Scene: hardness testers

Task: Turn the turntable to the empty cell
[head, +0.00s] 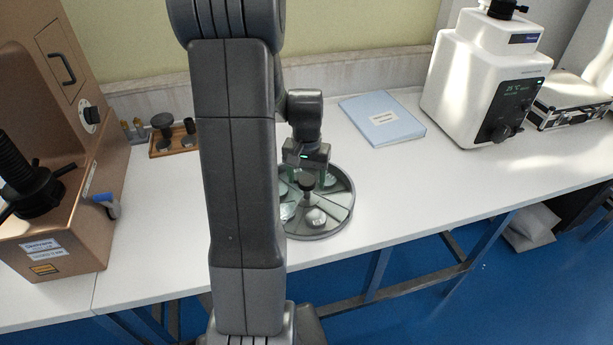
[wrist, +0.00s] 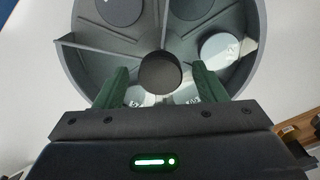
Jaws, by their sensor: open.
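The turntable (head: 343,218) is a round grey tray split by thin dividers into several cells, on the white bench. It fills the top of the wrist view (wrist: 258,62). A dark round knob (wrist: 160,72) stands at its centre. My gripper (wrist: 160,84) is open above the turntable, its green fingers on either side of the knob; I cannot tell if they touch it. A silver disc (wrist: 219,48) lies in the right cell and a dark disc (wrist: 120,9) in the upper left one. Discs below the knob are partly hidden by the fingers. The left cell looks bare where visible.
A copper-coloured tester (head: 50,235) stands at the left, with a wooden tray (head: 175,147) of small dark parts behind. A blue folder (head: 382,117) lies behind the turntable. A white instrument (head: 480,85) and a case (head: 570,100) stand right. The bench right of the turntable is clear.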

